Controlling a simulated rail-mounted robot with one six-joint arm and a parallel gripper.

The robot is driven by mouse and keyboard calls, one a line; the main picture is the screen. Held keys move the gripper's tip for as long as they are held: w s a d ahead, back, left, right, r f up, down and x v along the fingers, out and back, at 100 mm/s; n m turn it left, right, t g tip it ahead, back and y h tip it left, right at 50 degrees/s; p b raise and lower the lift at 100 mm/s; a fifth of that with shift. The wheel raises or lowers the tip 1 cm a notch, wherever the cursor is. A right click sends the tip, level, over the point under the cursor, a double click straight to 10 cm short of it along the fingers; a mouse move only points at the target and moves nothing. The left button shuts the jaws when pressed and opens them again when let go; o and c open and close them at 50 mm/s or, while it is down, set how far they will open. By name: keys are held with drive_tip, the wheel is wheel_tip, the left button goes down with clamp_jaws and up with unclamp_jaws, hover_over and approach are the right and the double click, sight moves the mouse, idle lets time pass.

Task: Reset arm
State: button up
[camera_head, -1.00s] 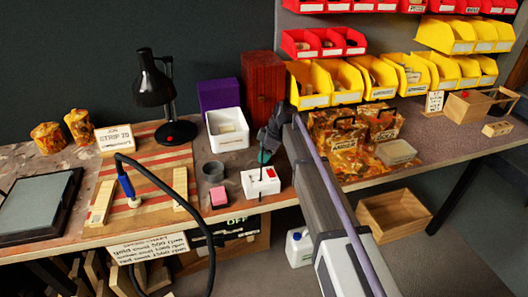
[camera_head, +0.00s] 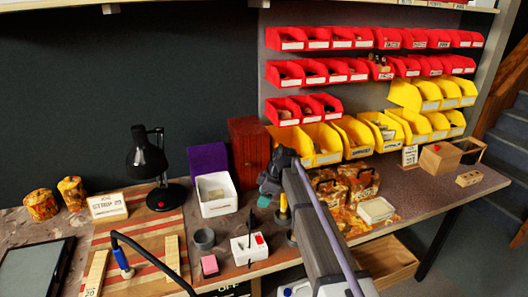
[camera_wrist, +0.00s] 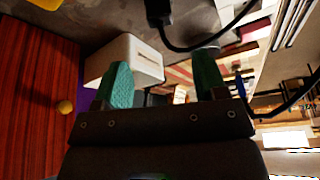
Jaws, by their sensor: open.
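My gripper (camera_head: 266,196) hangs above the bench, in front of the red-brown wooden box. Its teal fingers also show in the wrist view (camera_wrist: 162,72), spread apart with nothing between them. They are open and clear of the bench. My arm runs from the gripper toward the lower right of the head view and hides part of the bench behind it.
A white box with a red switch (camera_head: 249,250) stands below my gripper. A yellow-handled tool (camera_head: 283,207) stands close beside the gripper. A white open bin (camera_head: 217,208), black lamp (camera_head: 147,160) and wooden box (camera_head: 247,152) stand left; yellow bins (camera_head: 321,140) hang behind.

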drive_tip(key=s+d+m+h, duration=0.1)
drive_tip(key=s+d+m, duration=0.4)
drive_tip(key=s, duration=0.5)
drive_tip(key=s+d+m+h+p, duration=0.1)
drive_tip(key=s+d+m+h, duration=0.1)
drive_tip(key=s+d+m, duration=0.4)
drive_tip(key=s+d+m+h, duration=0.1)
drive_tip(key=s+d+m, duration=0.5)
drive_tip(key=s, duration=0.8)
drive_tip(key=shift+d+r+p, duration=0.15)
drive_tip(key=shift+r+p, duration=0.05)
drive_tip(key=shift+p, duration=0.15)
